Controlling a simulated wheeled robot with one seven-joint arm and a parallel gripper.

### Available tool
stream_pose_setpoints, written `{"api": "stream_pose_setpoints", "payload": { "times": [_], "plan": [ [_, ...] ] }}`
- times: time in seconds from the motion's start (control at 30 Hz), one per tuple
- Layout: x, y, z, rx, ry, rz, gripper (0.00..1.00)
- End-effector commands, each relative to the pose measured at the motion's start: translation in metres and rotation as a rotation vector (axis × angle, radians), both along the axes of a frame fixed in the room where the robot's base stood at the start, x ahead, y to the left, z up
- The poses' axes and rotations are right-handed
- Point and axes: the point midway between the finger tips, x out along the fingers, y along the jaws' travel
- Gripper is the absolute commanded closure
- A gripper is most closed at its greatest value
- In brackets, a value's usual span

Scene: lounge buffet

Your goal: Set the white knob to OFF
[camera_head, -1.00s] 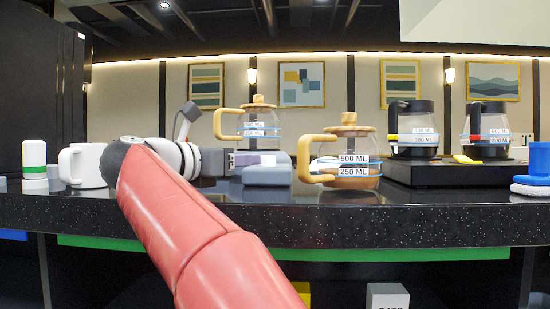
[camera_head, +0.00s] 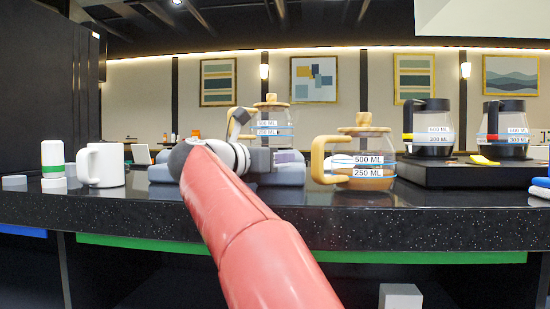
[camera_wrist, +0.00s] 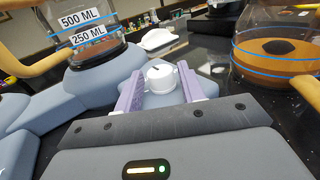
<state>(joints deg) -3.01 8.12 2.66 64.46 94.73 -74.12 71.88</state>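The white knob (camera_wrist: 162,80) shows in the wrist view, upright on a blue-grey base (camera_wrist: 158,100). My gripper (camera_wrist: 161,70) has two lilac fingers, one on each side of the knob. The fingers are apart, and I see no clear contact with the knob. In the head view, my gripper (camera_head: 288,157) is over the counter beside the glass carafe with the wooden handle (camera_head: 361,160). The knob is hidden in the head view, and any OFF marking is not readable.
A second carafe (camera_head: 270,128) stands on the blue-grey unit behind my gripper. A white mug (camera_head: 102,165) and a green-banded container (camera_head: 53,160) are on the left. Two black-lidded jugs (camera_head: 430,128) stand on a black base at right.

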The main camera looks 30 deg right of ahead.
Motion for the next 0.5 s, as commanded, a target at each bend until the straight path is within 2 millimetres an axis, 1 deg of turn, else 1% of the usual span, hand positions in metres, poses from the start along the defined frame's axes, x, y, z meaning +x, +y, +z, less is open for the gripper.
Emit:
{"api": "stream_pose_setpoints", "payload": {
  "times": [0.03, 0.2, 0.23, 0.5],
  "plan": [
    [0.0001, 0.0001, 0.0000, 0.000, 0.000, 0.000, 0.67],
    [0.0000, 0.0003, 0.0001, 0.000, 0.000, 0.000, 0.90],
    [0.0000, 0.0003, 0.0000, 0.000, 0.000, 0.000, 0.92],
    [-0.0015, -0.0002, -0.0011, -0.001, 0.000, 0.038, 0.92]
  ]
}}
